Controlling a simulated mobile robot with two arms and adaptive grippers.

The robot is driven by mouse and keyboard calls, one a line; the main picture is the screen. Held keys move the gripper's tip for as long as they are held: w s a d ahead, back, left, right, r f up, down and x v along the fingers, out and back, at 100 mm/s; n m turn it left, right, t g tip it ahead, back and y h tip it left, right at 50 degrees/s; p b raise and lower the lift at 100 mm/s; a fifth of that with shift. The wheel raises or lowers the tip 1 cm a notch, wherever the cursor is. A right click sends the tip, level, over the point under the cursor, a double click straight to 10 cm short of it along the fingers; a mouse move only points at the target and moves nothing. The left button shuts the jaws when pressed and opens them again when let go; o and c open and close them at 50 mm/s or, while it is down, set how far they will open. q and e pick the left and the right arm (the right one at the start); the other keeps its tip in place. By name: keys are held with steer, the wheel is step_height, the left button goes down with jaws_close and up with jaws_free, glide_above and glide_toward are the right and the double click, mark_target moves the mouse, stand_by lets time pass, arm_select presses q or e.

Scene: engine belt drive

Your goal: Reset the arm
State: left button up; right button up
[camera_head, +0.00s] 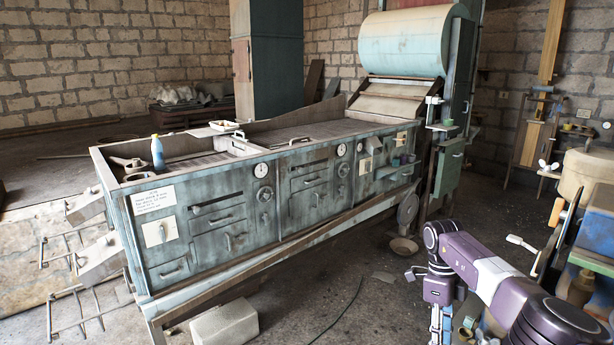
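My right arm, purple and grey, comes in from the lower right and bends down at its wrist. My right gripper (440,330) hangs at the bottom edge of the view, right of the long machine bench and over the floor. It touches nothing that I can see. Its fingertips are too small and too near the picture's edge to show whether they are open or shut. My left arm and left gripper are not in view. No engine belt drive can be made out.
A long grey-green bench (225,205) with drawers and dials fills the middle. A blue bottle (157,154) and a small tray (224,126) are on it. A large pale roller (405,42) is behind. A pale block (224,322) and a bowl (404,246) lie on the floor.

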steer(key=s+a+f+m+t+y, duration=0.2)
steer(key=a+f+m+t+y, duration=0.35)
steer(key=a+f, duration=0.8)
steer(key=s+a+f+m+t+y, duration=0.2)
steer(key=a+f+m+y, duration=0.65)
steer(key=a, duration=0.75)
steer(key=s+d+f+m+t+h, duration=0.1)
steer(key=s+d+f+m+h, duration=0.2)
steer(key=s+d+f+m, duration=0.35)
steer(key=s+d+f+m+t+h, duration=0.1)
steer(key=s+d+f+m+h, duration=0.25)
steer(key=s+f+m, duration=0.5)
steer(key=s+d+f+m+t+h, duration=0.1)
steer(key=s+d+f+m+h, duration=0.35)
steer(key=f, duration=0.45)
steer(key=s+d+f+m+g, duration=0.2)
steer(key=s+m, duration=0.1)
steer(key=s, duration=0.7)
steer(key=s+d+f+m+g+h, duration=0.1)
steer(key=s+d+f+m+g, duration=0.1)
steer(key=s, duration=0.8)
steer(key=s+d+f+m+g+h, duration=0.1)
steer(key=s+d+f+m+g, duration=0.1)
steer(key=s, duration=0.8)
step_height(320, 180, down, 2)
steer(key=m+g, duration=0.1)
steer(key=m, duration=0.1)
steer(key=shift+s+d+f+m+b, duration=0.2)
steer(key=shift+s+d+m+b, duration=0.1)
steer(key=shift+m+b, duration=0.1)
